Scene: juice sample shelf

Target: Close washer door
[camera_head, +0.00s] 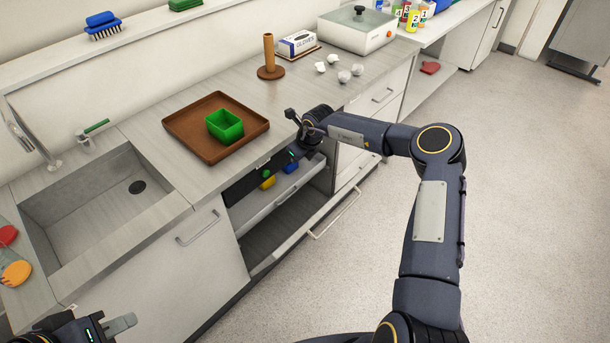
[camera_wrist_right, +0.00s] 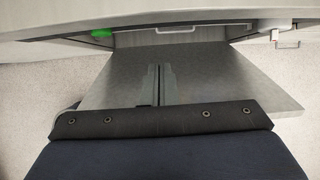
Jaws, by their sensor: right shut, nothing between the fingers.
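The washer (camera_head: 264,190) is built in under the counter, with a black control strip and a green button. Its door (camera_head: 320,222) is folded down and open, with a bar handle on its outer edge. The door also seems to be the grey panel (camera_wrist_right: 215,80) in the right wrist view. My right gripper (camera_wrist_right: 159,70) is shut and empty in front of that panel; contact cannot be told. In the head view my right arm reaches the counter edge above the washer, its fingertips unclear. My left gripper (camera_head: 122,325) is at the bottom left, away from the washer, its jaw opening unclear.
A brown tray (camera_head: 180,129) with a green box (camera_head: 225,126) stands on the counter above the washer. A sink (camera_head: 100,197) is to the left. A wooden post (camera_head: 269,53) and several small pale items stand farther back. The floor at right is clear.

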